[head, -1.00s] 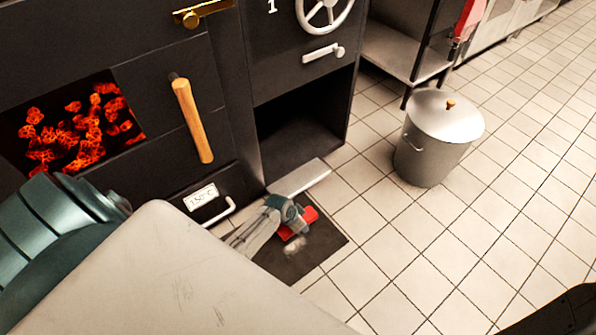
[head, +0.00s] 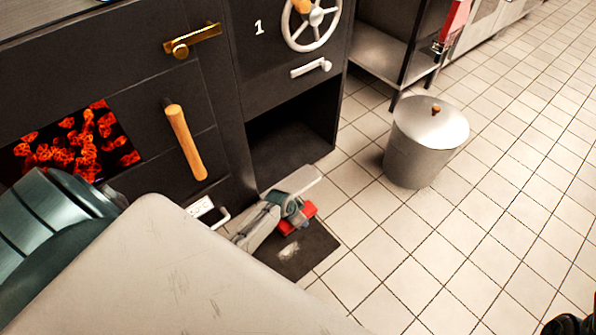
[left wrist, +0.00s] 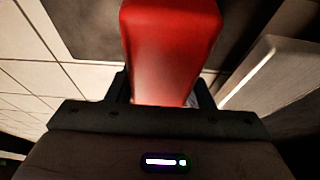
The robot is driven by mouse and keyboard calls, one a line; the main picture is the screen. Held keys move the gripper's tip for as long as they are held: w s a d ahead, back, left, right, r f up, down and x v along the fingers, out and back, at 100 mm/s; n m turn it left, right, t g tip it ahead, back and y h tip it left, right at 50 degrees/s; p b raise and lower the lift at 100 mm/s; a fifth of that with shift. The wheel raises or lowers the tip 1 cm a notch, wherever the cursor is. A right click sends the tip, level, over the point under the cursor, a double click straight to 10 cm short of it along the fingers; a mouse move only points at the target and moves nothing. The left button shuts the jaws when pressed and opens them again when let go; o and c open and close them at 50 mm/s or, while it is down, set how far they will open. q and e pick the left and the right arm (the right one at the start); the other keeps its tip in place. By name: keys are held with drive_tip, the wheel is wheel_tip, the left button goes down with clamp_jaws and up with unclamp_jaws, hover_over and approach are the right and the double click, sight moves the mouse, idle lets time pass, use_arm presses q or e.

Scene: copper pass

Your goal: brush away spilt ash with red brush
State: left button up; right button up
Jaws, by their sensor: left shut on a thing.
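The red brush (head: 300,219) is held low at the dark mat (head: 316,257) in front of the stove. My left gripper (head: 291,208) is shut on it. In the left wrist view the brush's red body (left wrist: 170,50) sits between the fingers of my left gripper (left wrist: 163,92). A pale patch of spilt ash (head: 290,251) lies on the mat, just nearer to me than the brush. The bristles are hidden, so I cannot tell whether they touch the mat.
The black stove (head: 150,60) has glowing coals (head: 75,140) at left and an open lower bay (head: 290,150). A pale flat bar (head: 305,180) lies beyond the brush. A lidded metal bin (head: 420,160) stands right. Tiled floor between is clear.

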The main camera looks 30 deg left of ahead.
use_arm(q)
drive_tip(key=shift+r+p, duration=1.35)
drive_tip(key=shift+r, duration=0.3)
drive_tip(key=shift+s, duration=0.1)
